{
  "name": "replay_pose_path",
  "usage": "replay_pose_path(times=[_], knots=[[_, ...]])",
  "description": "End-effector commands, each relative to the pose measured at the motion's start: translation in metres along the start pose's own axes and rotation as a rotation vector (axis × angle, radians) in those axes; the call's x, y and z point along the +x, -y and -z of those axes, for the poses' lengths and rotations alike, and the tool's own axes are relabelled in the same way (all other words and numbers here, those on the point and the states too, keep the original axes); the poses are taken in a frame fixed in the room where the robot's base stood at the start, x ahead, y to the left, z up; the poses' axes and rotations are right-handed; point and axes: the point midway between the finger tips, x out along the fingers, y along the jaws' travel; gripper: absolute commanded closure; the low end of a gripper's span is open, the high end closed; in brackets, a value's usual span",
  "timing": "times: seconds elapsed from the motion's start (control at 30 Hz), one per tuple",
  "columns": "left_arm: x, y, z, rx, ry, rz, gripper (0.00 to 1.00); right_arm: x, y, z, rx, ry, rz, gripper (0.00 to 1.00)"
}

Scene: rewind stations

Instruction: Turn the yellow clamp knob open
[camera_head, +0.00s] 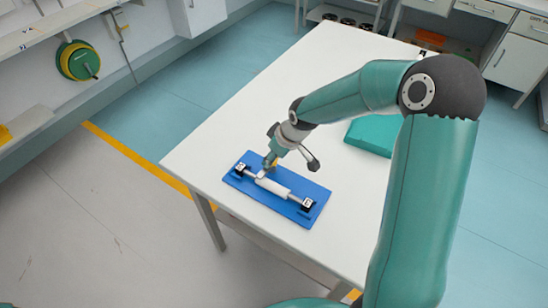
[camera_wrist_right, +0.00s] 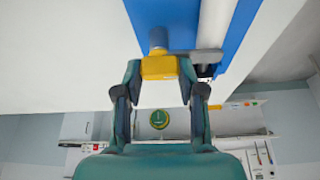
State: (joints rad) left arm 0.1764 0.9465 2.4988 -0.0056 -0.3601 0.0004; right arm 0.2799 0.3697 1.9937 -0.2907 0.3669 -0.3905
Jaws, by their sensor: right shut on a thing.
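The yellow clamp knob (camera_wrist_right: 159,67) is a small block on a grey stem at the edge of the blue base plate (camera_head: 236,181). My right gripper (camera_wrist_right: 159,72) is shut on the knob, with one finger on each side of it in the right wrist view. In the head view my right gripper (camera_head: 270,162) reaches down over the back edge of the plate, and the knob is mostly hidden there. A white roller (camera_head: 273,186) on a shaft lies between two black end blocks on the plate. My left gripper is not in view.
The plate lies on a white table (camera_head: 230,135) near its left front corner. A teal flat block (camera_head: 371,137) lies to the right, partly behind my arm. The table around the plate is mostly clear. Shelves and cabinets line the walls.

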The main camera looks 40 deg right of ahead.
Motion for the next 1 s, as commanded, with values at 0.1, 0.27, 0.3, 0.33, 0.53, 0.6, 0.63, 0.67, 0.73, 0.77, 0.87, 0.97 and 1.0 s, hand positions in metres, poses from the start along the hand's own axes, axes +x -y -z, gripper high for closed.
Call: replay_pose_path(times=[0.1, 0.27, 0.3, 0.33, 0.53, 0.6, 0.63, 0.67, 0.73, 0.77, 0.87, 0.97, 1.0], knots=[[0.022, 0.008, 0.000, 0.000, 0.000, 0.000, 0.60, 0.006, -0.001, -0.001, 0.063, -0.006, -0.034, 0.95], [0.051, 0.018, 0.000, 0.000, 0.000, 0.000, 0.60, 0.008, 0.000, -0.001, 0.181, -0.009, -0.084, 0.95], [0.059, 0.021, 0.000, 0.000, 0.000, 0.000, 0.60, 0.009, 0.000, -0.001, 0.216, -0.010, -0.098, 0.95], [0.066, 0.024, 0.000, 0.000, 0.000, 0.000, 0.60, 0.009, 0.000, -0.001, 0.241, -0.011, -0.109, 0.95], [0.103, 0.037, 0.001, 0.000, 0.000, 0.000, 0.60, 0.008, 0.002, 0.000, 0.417, -0.010, -0.180, 0.95], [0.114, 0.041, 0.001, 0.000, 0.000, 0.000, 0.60, 0.008, 0.002, 0.000, 0.479, -0.010, -0.204, 0.95], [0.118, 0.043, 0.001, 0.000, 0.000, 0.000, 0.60, 0.008, 0.003, 0.001, 0.505, -0.009, -0.215, 0.95], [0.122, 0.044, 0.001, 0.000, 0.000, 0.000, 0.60, 0.007, 0.003, 0.001, 0.533, -0.009, -0.226, 0.95], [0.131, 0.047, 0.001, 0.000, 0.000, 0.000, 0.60, 0.007, 0.003, 0.002, 0.593, -0.009, -0.250, 0.95], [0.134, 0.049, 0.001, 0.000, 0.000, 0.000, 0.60, 0.006, 0.003, 0.002, 0.620, -0.008, -0.261, 0.95], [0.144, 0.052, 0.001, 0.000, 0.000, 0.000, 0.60, 0.006, 0.004, 0.002, 0.708, -0.007, -0.297, 0.95], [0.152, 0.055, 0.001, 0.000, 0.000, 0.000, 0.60, 0.005, 0.005, 0.003, 0.797, -0.006, -0.332, 0.95], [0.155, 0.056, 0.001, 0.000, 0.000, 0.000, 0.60, 0.005, 0.005, 0.003, 0.833, -0.006, -0.346, 0.95]])
